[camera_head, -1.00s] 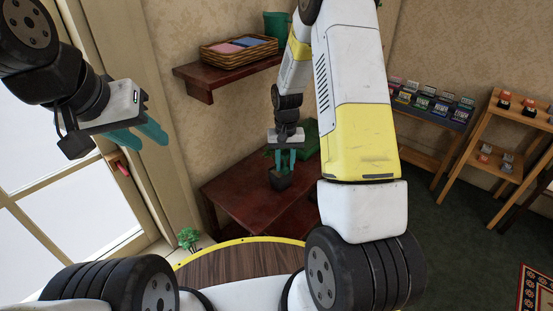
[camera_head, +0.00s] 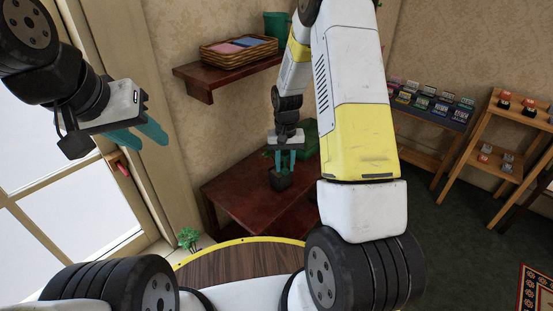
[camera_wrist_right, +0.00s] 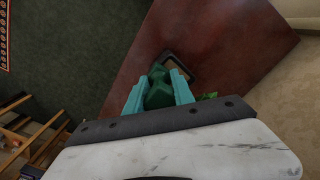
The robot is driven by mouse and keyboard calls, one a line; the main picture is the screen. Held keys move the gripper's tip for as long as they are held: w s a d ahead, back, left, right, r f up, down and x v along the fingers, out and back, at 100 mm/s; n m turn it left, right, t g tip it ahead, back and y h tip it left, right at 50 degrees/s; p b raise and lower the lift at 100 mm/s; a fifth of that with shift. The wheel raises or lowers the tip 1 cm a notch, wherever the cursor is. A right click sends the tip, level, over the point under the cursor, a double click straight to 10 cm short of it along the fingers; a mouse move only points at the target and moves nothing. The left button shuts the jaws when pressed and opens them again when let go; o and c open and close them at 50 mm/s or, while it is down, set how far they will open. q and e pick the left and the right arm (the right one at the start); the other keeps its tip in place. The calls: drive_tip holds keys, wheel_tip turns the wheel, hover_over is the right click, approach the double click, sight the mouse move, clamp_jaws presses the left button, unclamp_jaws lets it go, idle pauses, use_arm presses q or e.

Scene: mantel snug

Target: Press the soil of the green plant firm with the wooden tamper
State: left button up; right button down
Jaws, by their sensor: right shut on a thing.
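My right gripper (camera_head: 286,158) points down over the red-brown table (camera_head: 238,200), just above a dark pot (camera_head: 281,181). In the right wrist view its teal fingers (camera_wrist_right: 160,90) are shut on a dark green, faceted thing (camera_wrist_right: 158,92). Beyond it lies the pot's dark square rim (camera_wrist_right: 178,66) with a brownish inside. I cannot tell whether the held thing touches the pot. Green leaves (camera_wrist_right: 208,97) show beside the right finger. I cannot make out a wooden tamper. My left gripper (camera_head: 138,135) is open and empty at the left, near the window.
A green box (camera_head: 311,140) stands behind the right gripper. A wall shelf (camera_head: 190,80) above bears a wicker basket (camera_head: 238,52) and a green pot (camera_head: 277,24). A small green plant (camera_head: 188,238) is near the window. Racks of small goods (camera_head: 430,105) stand right. The table's front left is clear.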

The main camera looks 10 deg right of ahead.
sight(285, 154)
drive_tip(key=shift+f, duration=0.5)
drive_tip(key=shift+r, duration=0.2)
idle(0.4)
drive_tip(key=shift+r, duration=0.5)
drive_tip(key=shift+r, duration=0.1)
drive_tip(key=shift+r, duration=1.45)
drive_tip(key=s+d+r, duration=0.2)
drive_tip(key=s+d, duration=0.1)
drive_tip(key=s, duration=0.1)
drive_tip(key=shift+s+d, duration=0.35)
drive_tip(key=shift+s, duration=0.05)
drive_tip(key=shift+n, duration=0.7)
drive_tip(key=a, duration=0.1)
drive_tip(key=a+f, duration=0.1)
drive_tip(key=a, duration=0.2)
drive_tip(key=shift+s+a+f, duration=0.25)
drive_tip(key=shift+a+f, duration=0.05)
